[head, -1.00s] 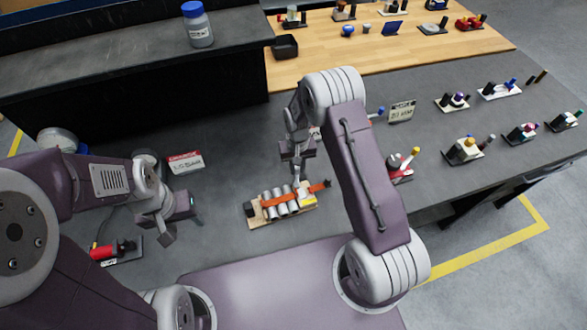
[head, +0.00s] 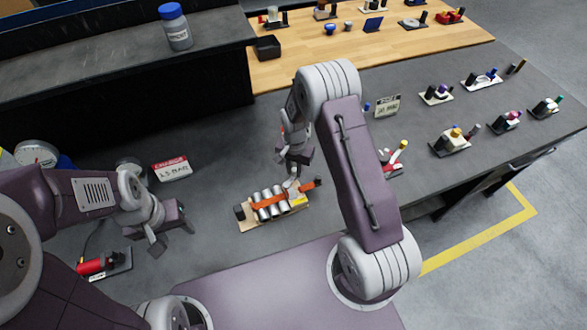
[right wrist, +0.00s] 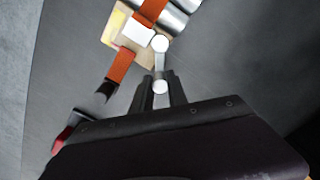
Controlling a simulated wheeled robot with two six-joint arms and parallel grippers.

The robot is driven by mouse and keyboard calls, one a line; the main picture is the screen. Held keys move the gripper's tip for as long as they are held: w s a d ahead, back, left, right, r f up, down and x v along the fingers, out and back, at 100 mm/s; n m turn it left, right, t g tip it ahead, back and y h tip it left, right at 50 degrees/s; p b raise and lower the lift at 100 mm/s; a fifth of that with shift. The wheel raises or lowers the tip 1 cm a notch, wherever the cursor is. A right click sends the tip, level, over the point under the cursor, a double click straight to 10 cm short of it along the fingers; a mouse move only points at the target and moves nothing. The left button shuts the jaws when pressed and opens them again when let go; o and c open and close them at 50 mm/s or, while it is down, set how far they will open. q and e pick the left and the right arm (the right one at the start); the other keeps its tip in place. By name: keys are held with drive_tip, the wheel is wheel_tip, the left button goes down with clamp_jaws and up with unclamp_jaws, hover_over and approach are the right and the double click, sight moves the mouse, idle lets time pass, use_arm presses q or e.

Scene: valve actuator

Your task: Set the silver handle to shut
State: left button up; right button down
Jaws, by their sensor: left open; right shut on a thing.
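The valve unit is a tan board (head: 247,225) on the dark bench, with several silver cylinders (head: 266,205) and an orange bar (head: 270,201) across them. The silver handle (head: 292,187) is at the unit's right part. In the right wrist view the handle (right wrist: 160,62) is a short silver arm running from a round pivot to a round end. My right gripper (right wrist: 160,90) is shut on that round end. In the head view my right gripper (head: 294,172) reaches down onto the unit and partly hides the handle. My left gripper (head: 172,236) is open and empty, left of the unit.
A red-and-white sign (head: 171,169) stands behind my left gripper. A red-handled device (head: 97,265) lies at lower left. A device with red and yellow levers (head: 394,160) stands just right of my right arm. Bare bench lies between the sign and the unit.

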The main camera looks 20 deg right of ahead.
sight(295, 170)
idle(0.4)
drive_tip(key=c, duration=1.3)
unclamp_jaws()
wheel_tip(295, 170, up, 9)
drive_tip(key=shift+r+b, duration=0.1)
drive_tip(key=shift+b, duration=0.85)
